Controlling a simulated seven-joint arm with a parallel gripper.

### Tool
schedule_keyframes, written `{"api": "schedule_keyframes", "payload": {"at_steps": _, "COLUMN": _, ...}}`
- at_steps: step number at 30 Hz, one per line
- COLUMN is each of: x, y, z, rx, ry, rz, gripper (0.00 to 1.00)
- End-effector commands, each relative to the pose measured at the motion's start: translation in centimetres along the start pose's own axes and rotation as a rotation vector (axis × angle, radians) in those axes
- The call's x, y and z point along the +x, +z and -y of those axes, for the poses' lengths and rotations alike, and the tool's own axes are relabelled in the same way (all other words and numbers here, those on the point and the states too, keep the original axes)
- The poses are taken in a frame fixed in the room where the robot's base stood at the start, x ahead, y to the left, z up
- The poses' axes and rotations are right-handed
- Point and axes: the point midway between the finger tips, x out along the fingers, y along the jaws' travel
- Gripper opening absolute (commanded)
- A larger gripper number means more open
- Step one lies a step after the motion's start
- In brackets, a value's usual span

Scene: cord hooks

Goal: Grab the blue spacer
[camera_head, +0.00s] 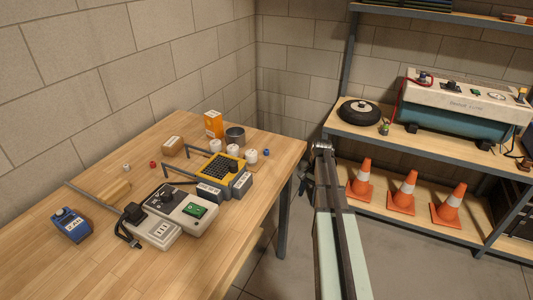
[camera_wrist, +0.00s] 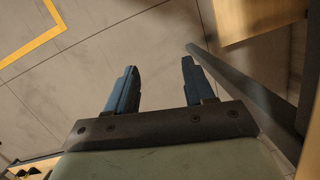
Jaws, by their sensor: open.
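The blue spacer (camera_head: 266,152) is a small blue piece on the wooden table (camera_head: 95,270), near its far right edge and right of the white cylinders. It does not show in the wrist view. My gripper (camera_wrist: 160,66) is open and empty in the wrist view, its two blue-grey fingers apart above the bare floor. In the head view my arm reaches up from the bottom, with its end just right of the table's edge and apart from the spacer. The fingers are not clear there.
White cylinders (camera_head: 251,156), a metal cup (camera_head: 235,137), an orange box (camera_head: 213,124) and a yellow-framed tray (camera_head: 238,168) stand near the spacer. A red spacer (camera_head: 152,164) lies further left. A metal shelf (camera_head: 345,136) with traffic cones (camera_head: 403,190) stands to the right.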

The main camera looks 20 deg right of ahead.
Motion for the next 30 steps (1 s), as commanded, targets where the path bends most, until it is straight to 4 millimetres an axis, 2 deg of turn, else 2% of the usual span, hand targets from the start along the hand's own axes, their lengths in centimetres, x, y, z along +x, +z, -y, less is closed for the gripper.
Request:
{"api": "schedule_keyframes", "payload": {"at_steps": 1, "x": -2.3, "y": -1.2, "z": 0.1, "rx": 0.032, "ry": -0.017, "rz": -0.013, "gripper": 0.53}}
{"api": "schedule_keyframes", "payload": {"at_steps": 6, "x": -8.9, "y": -3.0, "z": 0.7, "rx": 0.168, "ry": -0.073, "rz": -0.039, "gripper": 0.53}}
{"api": "schedule_keyframes", "payload": {"at_steps": 8, "x": -11.3, "y": -3.2, "z": 1.3, "rx": 0.233, "ry": -0.096, "rz": -0.044, "gripper": 0.53}}
{"api": "schedule_keyframes", "payload": {"at_steps": 12, "x": -16.2, "y": -2.6, "z": 4.0, "rx": 0.433, "ry": -0.168, "rz": -0.038, "gripper": 0.53}}
{"api": "schedule_keyframes", "payload": {"at_steps": 22, "x": -22.9, "y": 1.6, "z": 11.4, "rx": 0.89, "ry": -0.301, "rz": 0.061, "gripper": 0.53}}
{"api": "schedule_keyframes", "payload": {"at_steps": 27, "x": -25.1, "y": 3.4, "z": 13.9, "rx": 1.049, "ry": -0.337, "rz": 0.119, "gripper": 0.53}}
{"api": "schedule_keyframes", "payload": {"at_steps": 30, "x": -25.8, "y": 4.0, "z": 14.7, "rx": 1.103, "ry": -0.346, "rz": 0.14, "gripper": 0.53}}
